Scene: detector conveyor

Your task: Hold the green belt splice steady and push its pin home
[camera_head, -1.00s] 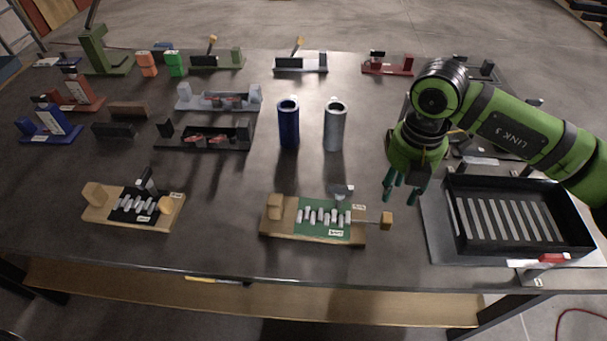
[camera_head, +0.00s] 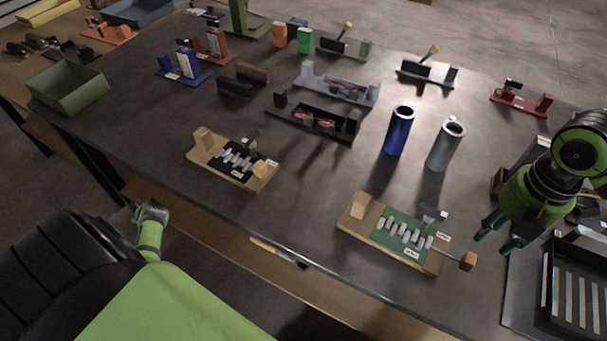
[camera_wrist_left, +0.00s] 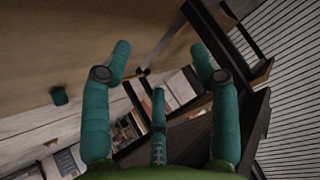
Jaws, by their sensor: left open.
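The green belt splice (camera_head: 382,236) lies on a wooden base near the table's front edge, with several grey lacing pieces across it. Its pin has a wooden knob (camera_head: 468,261) and sticks out beyond the base's right end. My right gripper (camera_head: 500,235) is above the table to the right of the knob, fingers apart, empty and not touching the splice. My left gripper shows in the left wrist view (camera_wrist_left: 163,62) with its fingers spread and nothing between them. The splice cannot be made out in that view.
A similar black splice (camera_head: 232,160) on wood lies to the left. Blue (camera_head: 399,130) and grey (camera_head: 445,146) cylinders stand behind the green splice. A black slotted tray (camera_head: 577,290) is at the right. Bare tabletop lies between the two splices.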

